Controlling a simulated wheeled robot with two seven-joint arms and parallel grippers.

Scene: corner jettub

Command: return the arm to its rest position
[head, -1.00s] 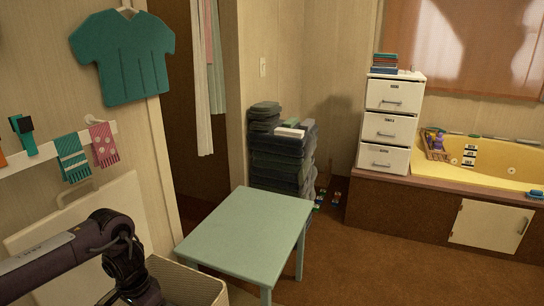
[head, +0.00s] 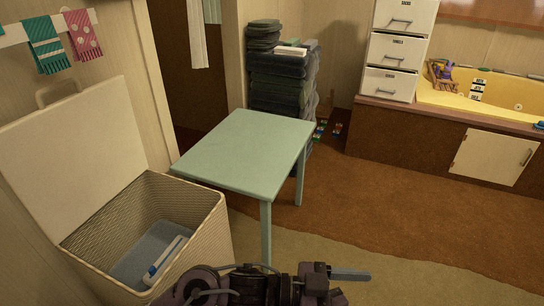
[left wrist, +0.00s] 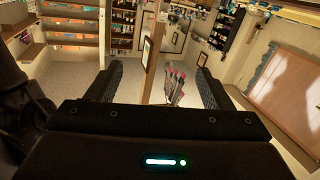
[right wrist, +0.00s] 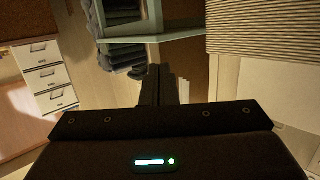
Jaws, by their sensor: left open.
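My left gripper (head: 352,285) shows at the bottom middle of the head view, its dark wrist lying level and its fingers pointing right. In the left wrist view its two dark fingers (left wrist: 155,88) stand wide apart, with nothing between them and only the distant room beyond. My right gripper (right wrist: 155,85) shows in its own wrist view with its dark fingers together and nothing visible held. It is outside the head view. Most of both arms is hidden.
An open-lidded wicker hamper (head: 212,215) stands left of my left gripper, with a white and blue item (head: 165,258) inside. A pale green table (head: 245,150) stands beyond. Stacked dark towels (head: 283,85) and white drawers (head: 393,52) are farther back. Floor at right is open.

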